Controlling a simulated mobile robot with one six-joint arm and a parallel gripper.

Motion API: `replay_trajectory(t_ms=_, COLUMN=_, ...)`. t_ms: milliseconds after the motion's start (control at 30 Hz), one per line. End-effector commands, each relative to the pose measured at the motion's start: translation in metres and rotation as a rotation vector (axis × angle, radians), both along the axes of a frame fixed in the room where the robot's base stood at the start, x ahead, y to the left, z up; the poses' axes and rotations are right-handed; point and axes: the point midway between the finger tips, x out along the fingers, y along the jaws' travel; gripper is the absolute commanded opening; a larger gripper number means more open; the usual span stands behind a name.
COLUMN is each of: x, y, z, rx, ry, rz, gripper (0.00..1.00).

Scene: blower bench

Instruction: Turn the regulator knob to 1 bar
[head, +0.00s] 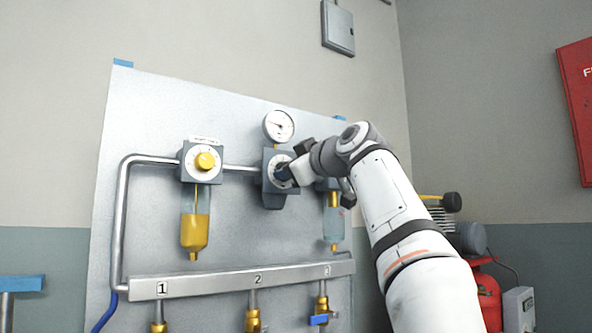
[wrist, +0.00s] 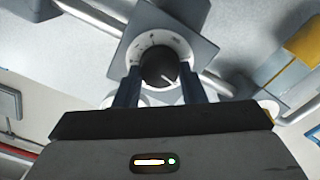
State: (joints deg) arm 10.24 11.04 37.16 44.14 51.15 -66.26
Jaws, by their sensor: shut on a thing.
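The regulator is a grey block (head: 270,197) on the panel, with a round white gauge (head: 279,126) above it. The gauge needle is too small to read exactly. In the wrist view the dark regulator knob (wrist: 160,67) sits in a white scale ring (wrist: 180,45), with a pale pointer line toward the lower right. My gripper (wrist: 159,84) is shut on the knob, one dark finger on each side. In the head view my gripper (head: 287,172) reaches the regulator from the right and covers much of the knob.
A yellow-knobbed unit (head: 205,161) with an amber bowl (head: 194,230) is left of the regulator. A clear bowl (head: 334,222) hangs at right, close to my arm. A numbered manifold (head: 215,283) with valves runs below. A pipe (head: 121,225) bends down the left side.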

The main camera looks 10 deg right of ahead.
Motion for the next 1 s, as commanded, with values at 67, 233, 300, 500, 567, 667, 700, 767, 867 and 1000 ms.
replay_trajectory(t_ms=67, x=0.004, y=-0.002, z=-0.006, rx=-0.007, ry=0.012, rz=-0.001, gripper=0.14)
replay_trajectory(t_ms=233, x=0.004, y=-0.002, z=-0.006, rx=-0.008, ry=0.012, rz=-0.002, gripper=0.14)
replay_trajectory(t_ms=300, x=0.004, y=-0.002, z=-0.006, rx=-0.008, ry=0.012, rz=-0.002, gripper=0.14)
replay_trajectory(t_ms=500, x=0.004, y=-0.002, z=-0.006, rx=-0.007, ry=0.010, rz=-0.002, gripper=0.46)
replay_trajectory(t_ms=567, x=0.003, y=-0.001, z=-0.005, rx=-0.006, ry=0.008, rz=-0.002, gripper=0.51)
replay_trajectory(t_ms=667, x=0.002, y=-0.001, z=-0.003, rx=-0.006, ry=0.006, rz=-0.002, gripper=0.58)
replay_trajectory(t_ms=700, x=0.002, y=-0.001, z=-0.003, rx=-0.005, ry=0.005, rz=-0.001, gripper=0.58)
replay_trajectory(t_ms=767, x=0.002, y=-0.001, z=-0.003, rx=-0.005, ry=0.004, rz=-0.001, gripper=0.58)
replay_trajectory(t_ms=867, x=0.001, y=-0.001, z=-0.002, rx=-0.005, ry=0.002, rz=-0.001, gripper=0.58)
replay_trajectory(t_ms=1000, x=-0.007, y=-0.005, z=-0.002, rx=-0.005, ry=0.000, rz=-0.004, gripper=0.58)
